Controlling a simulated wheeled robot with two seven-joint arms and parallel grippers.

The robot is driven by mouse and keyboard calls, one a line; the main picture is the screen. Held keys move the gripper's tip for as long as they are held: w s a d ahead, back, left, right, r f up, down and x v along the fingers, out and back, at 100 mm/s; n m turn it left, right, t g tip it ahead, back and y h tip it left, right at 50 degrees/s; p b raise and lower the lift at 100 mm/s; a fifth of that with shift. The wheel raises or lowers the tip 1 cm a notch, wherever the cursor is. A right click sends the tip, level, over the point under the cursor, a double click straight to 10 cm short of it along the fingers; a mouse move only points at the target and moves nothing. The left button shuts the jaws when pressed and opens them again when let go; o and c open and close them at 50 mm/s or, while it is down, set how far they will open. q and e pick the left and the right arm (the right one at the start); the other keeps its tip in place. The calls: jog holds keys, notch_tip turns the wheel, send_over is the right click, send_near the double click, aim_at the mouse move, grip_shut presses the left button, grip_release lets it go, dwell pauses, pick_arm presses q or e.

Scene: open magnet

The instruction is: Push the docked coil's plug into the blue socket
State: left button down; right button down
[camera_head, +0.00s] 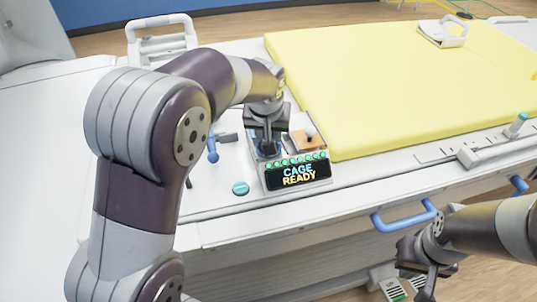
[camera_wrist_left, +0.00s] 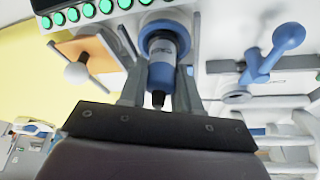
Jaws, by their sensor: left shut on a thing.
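My left gripper (camera_head: 267,140) is over the connector panel behind the display. In the left wrist view my left gripper (camera_wrist_left: 160,90) is shut on a blue and grey plug (camera_wrist_left: 160,68), with one finger on each side. The plug's far end meets a blue ring (camera_wrist_left: 163,27), which looks like the blue socket; how deep it sits cannot be told. In the head view the blue ring (camera_head: 268,148) is mostly hidden under the gripper. A white frame, perhaps the coil (camera_head: 160,40), stands at the back left. My right gripper (camera_head: 420,280) hangs low at the right, away from the panel; its jaw opening is unclear.
The display (camera_head: 297,176) reads "CAGE READY", with green lights along its top. A blue lever (camera_head: 213,150) stands left. The yellow mat (camera_head: 400,75) covers the bed. A blue handle (camera_head: 403,218) is near my right arm.

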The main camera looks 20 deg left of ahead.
pick_arm(q)
jog(key=c, duration=0.7)
grip_release()
jog(key=p+v, duration=0.1)
jog(key=v, duration=1.1)
jog(key=shift+s+r+p, duration=0.15)
jog(key=shift+r+p, duration=0.15)
